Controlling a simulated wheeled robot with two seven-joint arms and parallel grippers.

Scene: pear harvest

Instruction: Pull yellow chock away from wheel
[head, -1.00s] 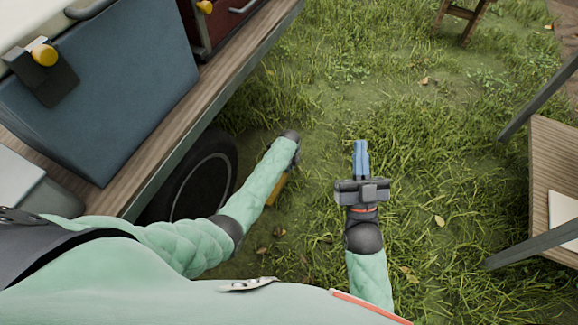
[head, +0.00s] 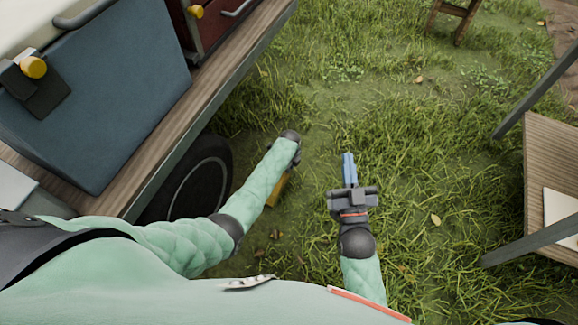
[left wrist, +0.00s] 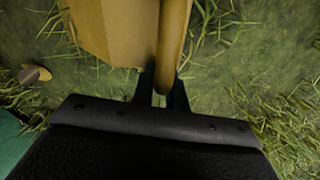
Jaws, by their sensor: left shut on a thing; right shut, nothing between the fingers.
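The yellow chock (head: 277,191) shows in the head view as a small piece below my left forearm, on the grass right of the dark wheel (head: 196,181), with a gap between them. My arm hides the rest. In the left wrist view the chock (left wrist: 112,32) fills the top, with a rounded brown-yellow bar (left wrist: 173,45) along its right side. My left gripper (left wrist: 162,90) is shut on this bar. In the head view its fingers are hidden. My right gripper (head: 349,168) is shut and empty, its blue fingers over the grass.
The wagon with its wooden edge (head: 215,88) and blue-grey panel (head: 100,85) stands at the left. A wooden table (head: 550,170) with dark legs is at the right, and a wooden stool leg (head: 459,22) at the top. Open grass lies between.

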